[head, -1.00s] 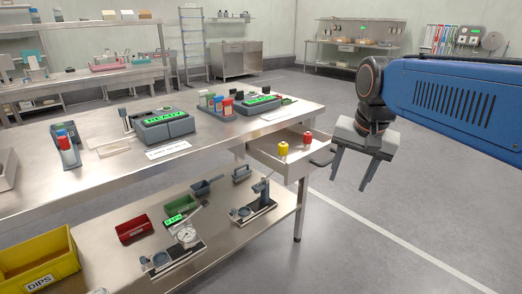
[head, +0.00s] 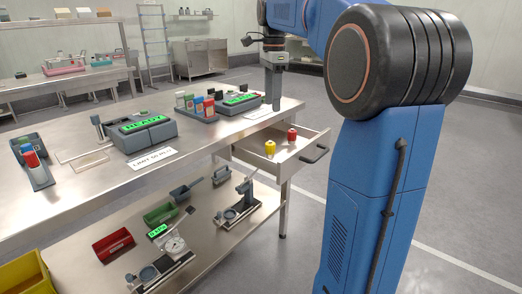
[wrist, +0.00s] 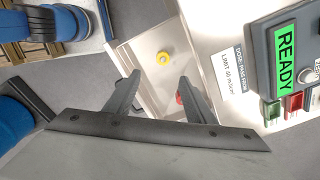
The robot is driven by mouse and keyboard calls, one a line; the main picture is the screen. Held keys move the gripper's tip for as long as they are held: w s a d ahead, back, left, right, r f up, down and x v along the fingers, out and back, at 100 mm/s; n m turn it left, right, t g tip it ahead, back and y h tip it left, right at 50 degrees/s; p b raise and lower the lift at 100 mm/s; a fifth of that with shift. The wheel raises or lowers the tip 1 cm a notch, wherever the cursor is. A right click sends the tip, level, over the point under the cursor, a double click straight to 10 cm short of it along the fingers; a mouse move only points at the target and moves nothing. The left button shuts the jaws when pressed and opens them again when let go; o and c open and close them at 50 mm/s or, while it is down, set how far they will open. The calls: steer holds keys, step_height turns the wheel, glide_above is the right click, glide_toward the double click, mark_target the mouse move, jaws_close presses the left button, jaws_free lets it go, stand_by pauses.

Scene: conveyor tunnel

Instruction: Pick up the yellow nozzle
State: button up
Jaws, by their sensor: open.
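The yellow nozzle (head: 270,147) stands in the open drawer (head: 314,146) under the right end of the steel bench. A red nozzle (head: 292,134) stands beside it, to the right. My gripper (head: 273,100) is above the far right end of the bench in the head view, pointing down, apart from both nozzles. In the wrist view my gripper (wrist: 160,77) is open and empty. The yellow nozzle (wrist: 163,59) shows there beyond the gap between the fingertips. The red nozzle (wrist: 179,98) is partly hidden by the right finger.
The lower shelf (head: 200,212) holds a red bin (head: 113,243), a green bin (head: 160,213) and a gauge (head: 174,245). Floor right of the drawer is clear.

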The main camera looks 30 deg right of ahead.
mark_target(271, 143)
step_height(271, 143, down, 12)
steer(key=shift+r, duration=0.1)
steer(key=shift+w+f, duration=0.2)
steer(key=shift+f, duration=1.1)
steer(key=shift+w+f, duration=0.15)
steer(key=shift+f, duration=1.15)
steer(key=c, duration=1.2)
